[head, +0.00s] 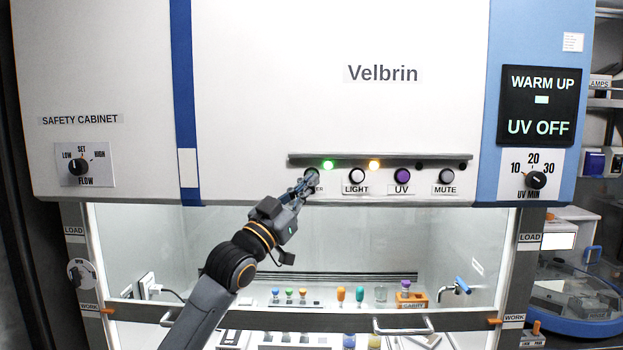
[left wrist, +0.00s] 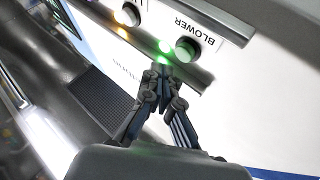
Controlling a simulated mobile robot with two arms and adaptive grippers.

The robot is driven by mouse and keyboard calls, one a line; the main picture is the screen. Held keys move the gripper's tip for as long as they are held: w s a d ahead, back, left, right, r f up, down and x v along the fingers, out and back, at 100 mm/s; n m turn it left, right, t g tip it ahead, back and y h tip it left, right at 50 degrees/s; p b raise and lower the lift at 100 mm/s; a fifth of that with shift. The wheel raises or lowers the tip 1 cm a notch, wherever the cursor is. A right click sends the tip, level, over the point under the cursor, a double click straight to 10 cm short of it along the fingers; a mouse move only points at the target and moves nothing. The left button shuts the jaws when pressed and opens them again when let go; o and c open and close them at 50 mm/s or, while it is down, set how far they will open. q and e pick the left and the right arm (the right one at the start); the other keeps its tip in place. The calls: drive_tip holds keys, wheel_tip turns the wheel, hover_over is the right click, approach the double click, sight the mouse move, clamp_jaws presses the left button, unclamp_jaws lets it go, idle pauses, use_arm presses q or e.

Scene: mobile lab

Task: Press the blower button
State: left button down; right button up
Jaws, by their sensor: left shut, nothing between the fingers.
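The blower button (left wrist: 187,48) is a round grey-green button in a dark ring beside its BLOWER label in the left wrist view. In the head view it is mostly behind my left gripper (head: 312,180), with only the end of its label showing. My left gripper (left wrist: 160,72) is shut and empty. Its fingertips are close to the button, beside it in the wrist view; I cannot tell whether they touch the panel. A green lamp (head: 327,165) glows above the blower button. My right gripper is not in view.
LIGHT (head: 357,176), UV (head: 402,175) and MUTE (head: 446,176) buttons stand in a row to the right, under a dark strip (head: 300,159). An orange lamp (head: 374,165) glows above LIGHT. The display (head: 541,105) reads WARM UP and UV OFF. A glass sash with handles lies below.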

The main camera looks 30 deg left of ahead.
use_arm(q)
drive_tip(key=s+d, duration=0.2)
drive_tip(key=s, duration=0.1)
drive_tip(key=shift+s, duration=0.1)
idle(0.8)
